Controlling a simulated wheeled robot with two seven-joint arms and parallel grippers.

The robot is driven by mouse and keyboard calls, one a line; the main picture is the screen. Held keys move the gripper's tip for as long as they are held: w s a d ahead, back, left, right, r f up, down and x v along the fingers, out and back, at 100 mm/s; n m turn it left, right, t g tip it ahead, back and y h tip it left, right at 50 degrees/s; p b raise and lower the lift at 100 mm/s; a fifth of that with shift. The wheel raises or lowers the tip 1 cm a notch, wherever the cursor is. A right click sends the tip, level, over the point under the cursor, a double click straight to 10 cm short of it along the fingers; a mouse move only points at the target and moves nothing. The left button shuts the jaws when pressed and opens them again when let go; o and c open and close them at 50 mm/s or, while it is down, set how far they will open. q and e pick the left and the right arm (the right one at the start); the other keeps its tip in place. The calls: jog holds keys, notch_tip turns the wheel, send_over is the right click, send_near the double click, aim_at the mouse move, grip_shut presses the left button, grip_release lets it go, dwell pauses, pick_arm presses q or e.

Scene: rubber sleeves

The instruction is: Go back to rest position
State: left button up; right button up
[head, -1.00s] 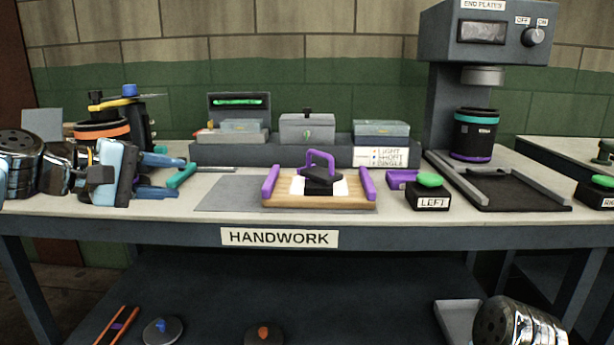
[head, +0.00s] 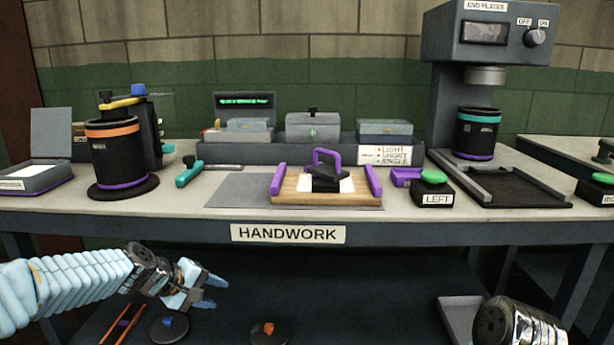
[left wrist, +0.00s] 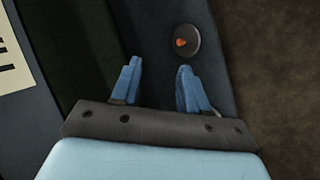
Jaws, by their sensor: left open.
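My left gripper (head: 213,292) hangs in front of the bench, below the tabletop edge and left of the HANDWORK label (head: 288,234). Its two blue fingers are apart with nothing between them; they also show in the left wrist view (left wrist: 156,85). My right arm shows only as a chrome link at the lower right of the head view; its gripper is out of frame.
The bench top (head: 240,190) carries a black sleeve with an orange band (head: 115,155), a teal-handled tool (head: 188,172), a wooden board with purple rails (head: 325,193) and a LEFT button (head: 433,188). Knobbed discs (head: 268,334) lie on the lower shelf.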

pick_arm(q)
jog(key=s+d+f+m+g+y, duration=0.1)
jog(key=s+f, duration=0.1)
jog(key=f, duration=0.6)
jog(key=s+d+f+g, duration=0.1)
jog(key=s+d+f, duration=0.1)
jog(key=f, duration=0.6)
jog(key=s+d+f+m+g, duration=0.2)
jog(key=s+d+f+m, duration=0.1)
jog(key=s+f, duration=0.7)
jog(key=s+d+f+m+g+y, duration=0.1)
jog(key=s+d+f+m, duration=0.2)
jog(key=s+f, duration=0.7)
jog(key=shift+s+d+g, duration=0.35)
jog(key=shift+s+g, duration=0.05)
jog(key=shift+s, duration=0.85)
